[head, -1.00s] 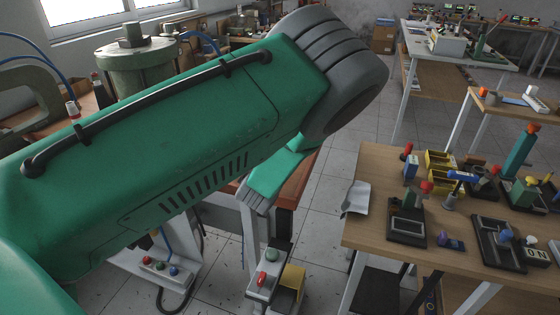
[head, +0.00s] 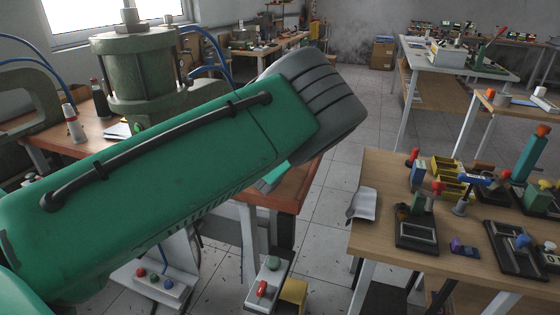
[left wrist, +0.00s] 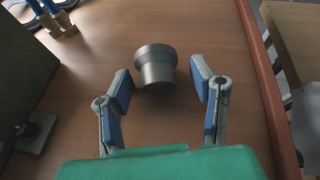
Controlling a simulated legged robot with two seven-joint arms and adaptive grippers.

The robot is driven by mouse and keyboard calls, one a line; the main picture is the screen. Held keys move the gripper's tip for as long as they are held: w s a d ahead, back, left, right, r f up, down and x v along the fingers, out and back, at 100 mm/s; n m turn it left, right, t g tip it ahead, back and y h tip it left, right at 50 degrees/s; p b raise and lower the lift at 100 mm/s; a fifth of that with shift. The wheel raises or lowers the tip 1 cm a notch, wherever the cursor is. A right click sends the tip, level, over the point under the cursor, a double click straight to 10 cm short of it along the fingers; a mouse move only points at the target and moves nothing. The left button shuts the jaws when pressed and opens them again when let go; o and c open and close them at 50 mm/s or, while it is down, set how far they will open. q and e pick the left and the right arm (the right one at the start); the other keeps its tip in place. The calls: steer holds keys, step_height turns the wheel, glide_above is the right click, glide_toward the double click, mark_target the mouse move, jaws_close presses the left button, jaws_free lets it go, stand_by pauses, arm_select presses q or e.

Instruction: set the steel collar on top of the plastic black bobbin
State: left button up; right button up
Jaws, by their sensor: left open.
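A grey metallic collar (left wrist: 155,68), round with a wider flange at one end, stands on the brown wooden tabletop in the left wrist view. I take it for the steel collar. My left gripper (left wrist: 161,78) is open, with one blue-padded finger on each side of the collar and gaps between; neither finger clearly touches it. In the head view my green left arm covers this part of the bench, and the gripper and collar are hidden. I cannot make out the black bobbin in either view. My right gripper is not in view.
A green press (head: 137,75) stands on the left bench, with a bottle (head: 100,98) and a white-and-red canister (head: 73,123) beside it. Another wooden table (head: 385,180) at right carries several small fixtures.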

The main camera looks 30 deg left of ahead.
arm_select(q)
steer(key=shift+a, duration=0.25)
jaws_close()
steer(key=shift+d, duration=0.1)
